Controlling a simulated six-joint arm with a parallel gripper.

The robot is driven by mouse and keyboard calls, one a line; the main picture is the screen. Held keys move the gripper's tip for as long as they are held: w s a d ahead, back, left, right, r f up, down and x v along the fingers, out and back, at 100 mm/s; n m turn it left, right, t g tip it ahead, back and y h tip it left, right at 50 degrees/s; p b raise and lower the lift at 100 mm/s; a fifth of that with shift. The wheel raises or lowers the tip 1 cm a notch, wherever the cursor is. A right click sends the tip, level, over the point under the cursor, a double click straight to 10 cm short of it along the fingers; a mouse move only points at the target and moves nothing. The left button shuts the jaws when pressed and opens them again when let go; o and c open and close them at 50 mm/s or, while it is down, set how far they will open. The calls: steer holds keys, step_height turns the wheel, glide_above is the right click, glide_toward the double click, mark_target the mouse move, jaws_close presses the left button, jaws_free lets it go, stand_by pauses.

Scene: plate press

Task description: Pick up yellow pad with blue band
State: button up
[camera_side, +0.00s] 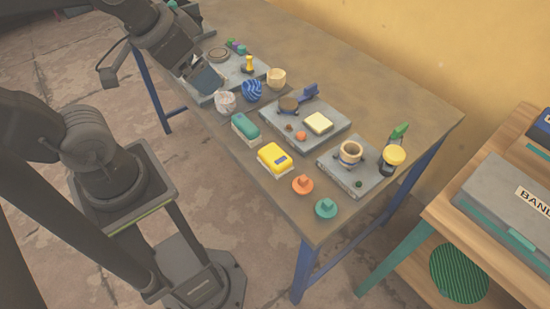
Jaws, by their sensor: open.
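The yellow pad with a blue band (273,156) lies near the front edge of the table, on a pale base. Its blue mark shows on the top. My gripper (206,80) is at the upper left, over the far left part of the table and well away from the pad. It is open; its fingertips are small and dark here, and I see nothing held.
A teal pad (245,126) lies just left of the yellow pad. An orange knobbed piece (302,185) and a teal one (326,208) are to its right. Grey plates (280,124) with small parts stand behind. A side bench (455,212) is at right.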

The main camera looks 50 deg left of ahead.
steer(key=m+g+y, duration=0.4)
steer(key=m+g, duration=0.2)
steer(key=m, duration=1.2)
glide_above(276, 155)
steer(key=d, duration=0.5)
step_height(276, 155, down, 17)
steer(key=x, duration=1.3)
steer(key=shift+w+a, duration=0.15)
steer(key=shift+a, duration=0.25)
steer(key=shift+c, duration=0.2)
steer(key=c, duration=1)
steer(key=shift+r, duration=0.1)
